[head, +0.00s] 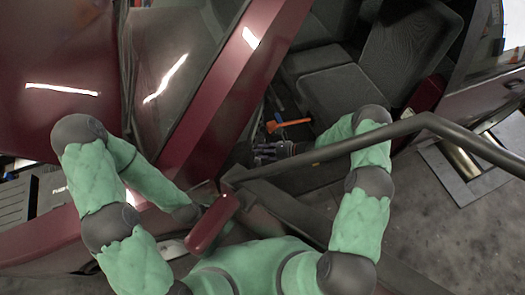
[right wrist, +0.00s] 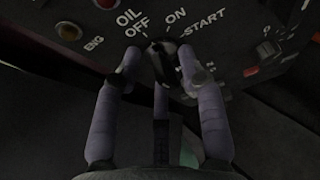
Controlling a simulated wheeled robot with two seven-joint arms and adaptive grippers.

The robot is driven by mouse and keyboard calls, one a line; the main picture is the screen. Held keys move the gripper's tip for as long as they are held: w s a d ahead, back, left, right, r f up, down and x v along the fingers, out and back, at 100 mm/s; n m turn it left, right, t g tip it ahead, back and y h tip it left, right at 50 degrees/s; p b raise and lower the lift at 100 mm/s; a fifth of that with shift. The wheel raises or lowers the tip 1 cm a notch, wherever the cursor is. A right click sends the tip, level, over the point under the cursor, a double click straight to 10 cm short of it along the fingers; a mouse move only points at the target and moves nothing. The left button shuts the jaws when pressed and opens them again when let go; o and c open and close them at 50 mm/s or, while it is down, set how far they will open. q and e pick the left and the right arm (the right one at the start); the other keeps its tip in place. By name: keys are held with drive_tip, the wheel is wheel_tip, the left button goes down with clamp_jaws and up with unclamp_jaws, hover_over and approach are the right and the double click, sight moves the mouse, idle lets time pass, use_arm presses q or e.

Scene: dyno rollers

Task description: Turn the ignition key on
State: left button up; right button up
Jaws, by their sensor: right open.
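The dark ignition key (right wrist: 162,48) is on a black panel (right wrist: 220,65) in the right wrist view, just below the white OFF and ON labels, with START to the right. The picture is too dark to tell its exact angle. My right gripper (right wrist: 161,68) is open, with one finger on each side of the key; I cannot tell if they touch it. In the head view my right gripper (head: 268,153) reaches into the vehicle's cab, and the key is not discernible there. My left arm ends by a red mirror, and its gripper is hidden.
The red mirror (head: 212,223) and a dark bar (head: 340,148) cross in front of my arms. An orange handle (head: 289,124) lies just beyond my right gripper. A dark seat (head: 340,95) is behind. In the right wrist view, a yellowish button (right wrist: 69,31) and a red switch (right wrist: 251,71) flank the key.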

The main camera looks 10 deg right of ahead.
clamp_jaws()
drive_tip(key=m+g+y+b, duration=0.1)
drive_tip(key=m+b, duration=0.1)
drive_tip(key=b, duration=0.2)
drive_tip(key=shift+w+f, duration=0.15)
drive_tip(key=shift+w, duration=0.05)
drive_tip(key=m+g+b, duration=0.1)
drive_tip(key=m+y+b, duration=0.1)
drive_tip(key=m+b, duration=0.1)
drive_tip(key=shift+w+d+g, duration=0.15)
drive_tip(key=shift+g, duration=0.25)
drive_tip(key=shift+m+g+b, duration=0.3)
drive_tip(key=shift+m+b, duration=0.15)
drive_tip(key=shift+m, duration=0.05)
